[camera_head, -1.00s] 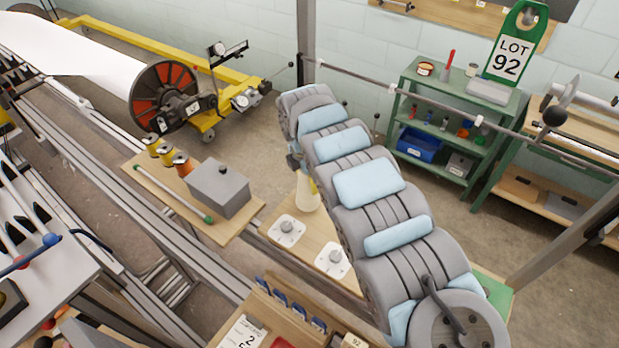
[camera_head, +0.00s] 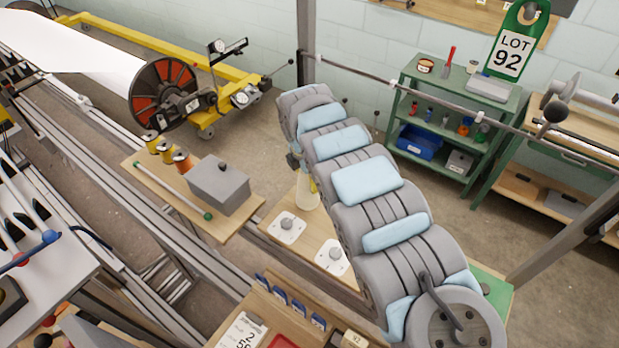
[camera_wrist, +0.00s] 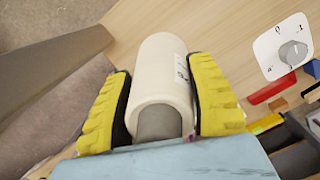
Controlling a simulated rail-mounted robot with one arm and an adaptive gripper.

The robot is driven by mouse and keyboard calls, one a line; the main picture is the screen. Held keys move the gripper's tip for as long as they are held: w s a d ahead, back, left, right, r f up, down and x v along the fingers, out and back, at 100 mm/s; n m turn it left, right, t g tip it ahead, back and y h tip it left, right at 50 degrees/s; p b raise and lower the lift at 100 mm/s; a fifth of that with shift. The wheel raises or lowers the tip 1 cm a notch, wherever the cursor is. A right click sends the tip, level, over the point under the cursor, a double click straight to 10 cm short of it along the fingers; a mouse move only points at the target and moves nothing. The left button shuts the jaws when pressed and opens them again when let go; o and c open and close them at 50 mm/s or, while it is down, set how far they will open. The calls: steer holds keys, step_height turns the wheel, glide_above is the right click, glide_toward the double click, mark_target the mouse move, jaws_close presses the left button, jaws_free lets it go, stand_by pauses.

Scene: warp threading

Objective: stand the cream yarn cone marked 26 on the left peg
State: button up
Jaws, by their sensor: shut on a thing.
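The cream yarn cone (camera_wrist: 162,75) is between the two yellow-padded fingers of my gripper (camera_wrist: 160,68), which is shut on it. Its grey open end faces the wrist camera, and dark print on its side is only partly readable. In the head view the cone (camera_head: 306,193) shows beside my arm, above the wooden board (camera_head: 311,240). Two white plates with grey round pegs lie on that board: the left peg (camera_head: 286,224) and the right peg (camera_head: 336,254). Both pegs are empty. One plate with a peg (camera_wrist: 290,51) shows at the upper right of the wrist view.
A grey lidded box (camera_head: 219,187), several small spools (camera_head: 167,151) and a green-tipped rod (camera_head: 172,192) occupy the neighbouring board. A wooden tray (camera_head: 262,297) with blue clips and cards is at the front. A green shelf (camera_head: 455,125) stands at the back right.

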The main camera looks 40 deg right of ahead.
steer(key=shift+f, duration=0.2)
steer(key=o, duration=1.2)
steer(key=shift+o, duration=0.2)
steer(key=r, duration=0.4)
steer(key=a+r, duration=0.1)
steer(key=r, duration=0.7)
steer(key=shift+w+a, duration=0.15)
steer(key=shift+a, duration=0.05)
